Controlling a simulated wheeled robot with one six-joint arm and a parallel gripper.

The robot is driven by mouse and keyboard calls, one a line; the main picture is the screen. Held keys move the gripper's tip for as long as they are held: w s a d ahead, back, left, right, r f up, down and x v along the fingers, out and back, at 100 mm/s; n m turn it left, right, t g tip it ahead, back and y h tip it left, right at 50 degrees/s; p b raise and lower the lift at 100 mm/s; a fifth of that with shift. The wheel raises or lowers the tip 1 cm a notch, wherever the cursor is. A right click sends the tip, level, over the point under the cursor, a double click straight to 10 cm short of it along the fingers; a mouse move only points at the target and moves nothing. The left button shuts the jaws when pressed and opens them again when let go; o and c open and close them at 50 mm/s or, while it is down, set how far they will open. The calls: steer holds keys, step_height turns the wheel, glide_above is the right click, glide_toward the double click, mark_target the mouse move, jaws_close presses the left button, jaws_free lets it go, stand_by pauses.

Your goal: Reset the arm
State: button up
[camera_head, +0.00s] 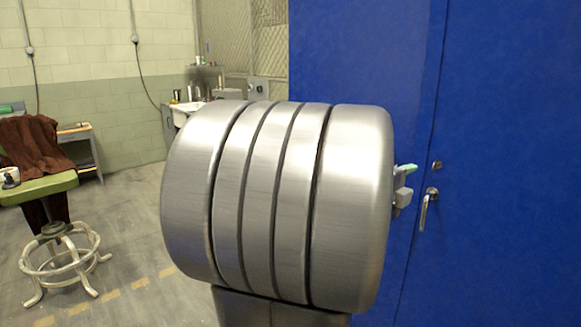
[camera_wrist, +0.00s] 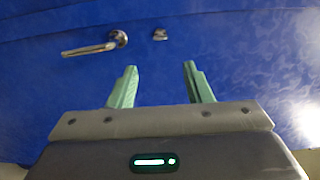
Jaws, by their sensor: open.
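My gripper (camera_wrist: 157,82) shows in the wrist view with its two green fingers apart and nothing between them. It faces a blue door (camera_wrist: 225,60) with a metal lever handle (camera_wrist: 92,49) and a small round lock (camera_wrist: 160,34). In the head view, a large part of my own arm fills the middle and hides most of my gripper.
A green stool (camera_head: 40,190) with a brown cloth (camera_head: 38,150) over it stands at the left. A small desk (camera_head: 85,145) and a sink (camera_head: 185,112) are by the back wall. The grey floor (camera_head: 130,235) between the stool and my arm is clear.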

mark_target(433, 166)
steer(key=x, duration=1.3)
steer(key=shift+w+d, duration=0.25)
steer(key=n+p, duration=0.2)
steer(key=n, duration=0.1)
steer(key=shift+s+a+r+n, duration=0.1)
steer(key=shift+a+r+n, duration=0.1)
steer(key=shift+n, duration=0.1)
steer(key=n+p, duration=0.2)
steer(key=n, duration=0.3)
steer(key=shift+p, duration=0.35)
steer(key=n+p, duration=0.2)
steer(key=n, duration=0.4)
steer(key=shift+p, duration=0.35)
steer(key=shift+f+n+p, duration=0.15)
steer(key=shift+n+p, duration=0.4)
steer(key=shift+n, duration=1.15)
steer(key=shift+s, duration=0.1)
